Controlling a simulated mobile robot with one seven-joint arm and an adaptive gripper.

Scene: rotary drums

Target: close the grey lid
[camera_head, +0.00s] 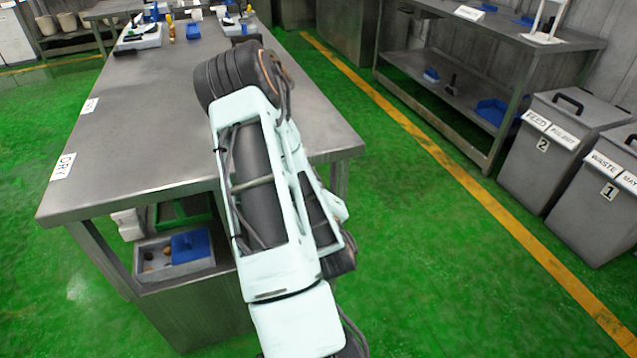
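Two grey bins stand at the right edge, and each has a flat grey top with a dark handle. The lid of the bin labelled "FEED" and "2" (583,106) looks shut. The lid of the bin labelled "WASTE" and "1" (629,146) is partly cut off by the picture edge, and what shows of it also looks shut. I cannot tell which of these is the grey lid meant, or whether it is either. My pale arm spans the middle of the view, over the near table's right side. My gripper does not show.
The steel table (150,120) fills the left, with trays and small items at its far end. A grey tray (150,277) with a blue piece sits on its lower shelf. Green floor (430,270) is clear between table and bins.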

